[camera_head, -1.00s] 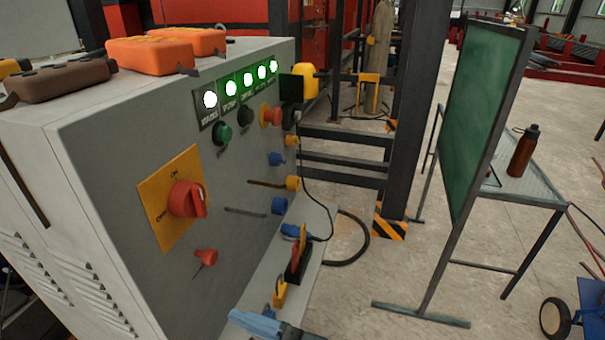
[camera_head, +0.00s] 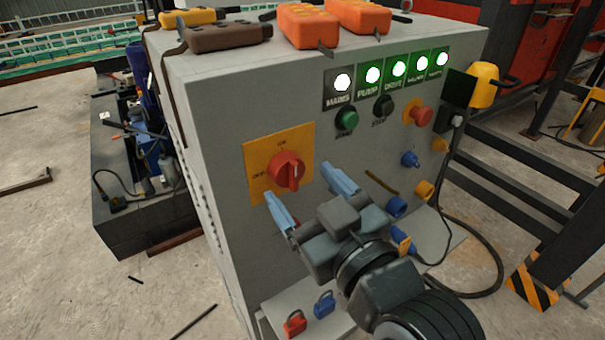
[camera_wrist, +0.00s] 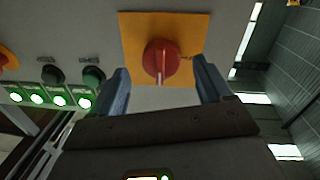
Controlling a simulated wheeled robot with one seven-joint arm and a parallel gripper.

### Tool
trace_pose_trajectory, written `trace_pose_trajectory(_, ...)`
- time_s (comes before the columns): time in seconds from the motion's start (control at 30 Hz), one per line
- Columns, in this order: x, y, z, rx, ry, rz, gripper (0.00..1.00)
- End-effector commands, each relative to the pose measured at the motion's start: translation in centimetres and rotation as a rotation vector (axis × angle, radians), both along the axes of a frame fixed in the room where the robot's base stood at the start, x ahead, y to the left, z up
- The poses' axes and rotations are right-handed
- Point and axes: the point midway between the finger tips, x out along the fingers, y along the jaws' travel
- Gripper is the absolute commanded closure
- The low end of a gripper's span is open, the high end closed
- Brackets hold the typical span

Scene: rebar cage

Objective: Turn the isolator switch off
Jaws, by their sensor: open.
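The isolator switch (camera_head: 287,172) is a red rotary knob on a yellow plate (camera_head: 258,158) on the front of the grey cabinet. Its handle bar stands roughly upright, in line with the ON mark at the top; OFF is marked at the left. My gripper (camera_head: 305,185) is open, its two blue-grey fingers pointing at the panel just below and in front of the knob. In the wrist view the knob (camera_wrist: 161,62) shows ahead between the open fingers (camera_wrist: 163,88). I see no contact with it.
Lit green and white lamps (camera_head: 399,69), a green button (camera_head: 346,119) and a red emergency stop (camera_head: 419,117) are right of the switch. Blue and yellow sockets (camera_head: 411,159) sit lower right. Red and blue padlocks (camera_head: 295,323) lie on the shelf below. Orange pendants (camera_head: 308,25) lie on top.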

Motion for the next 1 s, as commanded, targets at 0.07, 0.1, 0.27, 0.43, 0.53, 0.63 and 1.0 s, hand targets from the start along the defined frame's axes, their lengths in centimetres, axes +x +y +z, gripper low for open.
trace_pose_trajectory(0.07, 1.0, 0.6, 0.2, 0.000, -0.001, 0.000, 0.22)
trace_pose_trajectory(0.1, 1.4, 0.8, 0.1, 0.000, 0.000, 0.000, 0.22)
trace_pose_trajectory(0.27, 2.3, 1.3, 0.0, 0.001, 0.000, 0.000, 0.22)
trace_pose_trajectory(0.43, 2.4, 1.4, 0.0, 0.001, 0.000, 0.000, 0.22)
trace_pose_trajectory(0.53, 2.4, 1.4, 0.0, 0.001, 0.000, -0.001, 0.22)
trace_pose_trajectory(0.63, 2.4, 1.3, 0.0, 0.001, 0.000, -0.001, 0.29)
trace_pose_trajectory(1.0, 2.4, 1.3, 0.0, 0.001, 0.000, -0.001, 0.65)
